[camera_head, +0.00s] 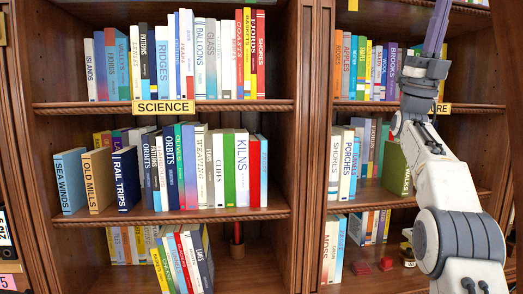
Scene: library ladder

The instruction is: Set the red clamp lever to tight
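I cannot make out a red clamp lever or a clamp in this view. My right arm comes in from the right, and its gripper (436,30) points up in front of the right bookcase. Its grey fingers are seen close together near the top edge, so whether they are open or shut is unclear. I see nothing held in it. My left gripper is not in view.
A left bookcase (160,107) with a "SCIENCE" label (163,107) holds rows of books. A wooden upright (312,140) separates it from the right bookcase. Small red blocks (361,268) and a jar (407,254) are on the lower right shelf. My arm covers part of the right shelves.

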